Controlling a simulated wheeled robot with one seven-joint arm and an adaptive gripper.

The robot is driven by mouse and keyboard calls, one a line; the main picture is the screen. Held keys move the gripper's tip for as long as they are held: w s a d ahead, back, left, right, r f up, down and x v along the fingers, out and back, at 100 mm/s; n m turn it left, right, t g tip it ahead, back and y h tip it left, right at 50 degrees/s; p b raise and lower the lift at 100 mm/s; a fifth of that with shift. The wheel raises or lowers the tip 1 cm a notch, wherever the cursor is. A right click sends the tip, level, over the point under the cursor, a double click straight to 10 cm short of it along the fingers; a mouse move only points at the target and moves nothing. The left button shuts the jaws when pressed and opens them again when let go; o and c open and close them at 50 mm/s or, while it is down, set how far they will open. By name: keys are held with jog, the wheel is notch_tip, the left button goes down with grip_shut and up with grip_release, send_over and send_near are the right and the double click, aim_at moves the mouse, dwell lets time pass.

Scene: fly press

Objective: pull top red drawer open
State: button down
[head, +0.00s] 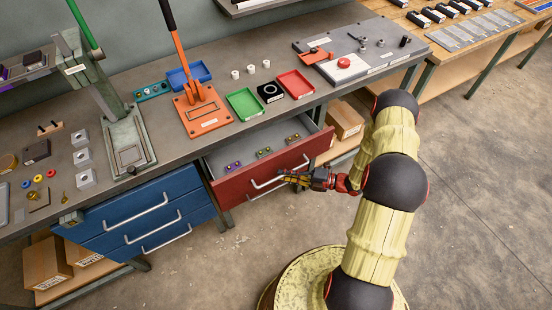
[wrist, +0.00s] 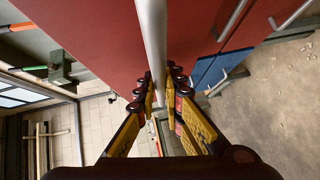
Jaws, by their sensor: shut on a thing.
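The top red drawer (head: 232,187) stands pulled out from under the bench, its grey inside showing. A pale bar handle (head: 264,184) runs across its front. My gripper (head: 287,177) is at the right part of this handle. In the wrist view, my gripper's yellow and black fingers (wrist: 162,92) are shut on the handle (wrist: 151,35), one finger on each side. The red drawer front (wrist: 90,35) fills much of that view. Small parts in purple, green and yellow (head: 264,152) lie in the drawer.
Blue drawers (head: 140,215) with bar handles are shut to the left. The bench top (head: 130,190) carries a green press (head: 120,120), an orange lever stand (head: 203,115) and coloured trays. Cardboard boxes sit on low shelves. The concrete floor (head: 470,200) at right is clear.

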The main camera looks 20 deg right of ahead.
jog(key=s+d+p, duration=0.3)
jog(key=s, duration=1.5)
jog(key=shift+s, duration=0.15)
jog(key=c, duration=1.9)
grip_release()
jog(key=shift+d, duration=0.1)
jog(key=v, duration=1.2)
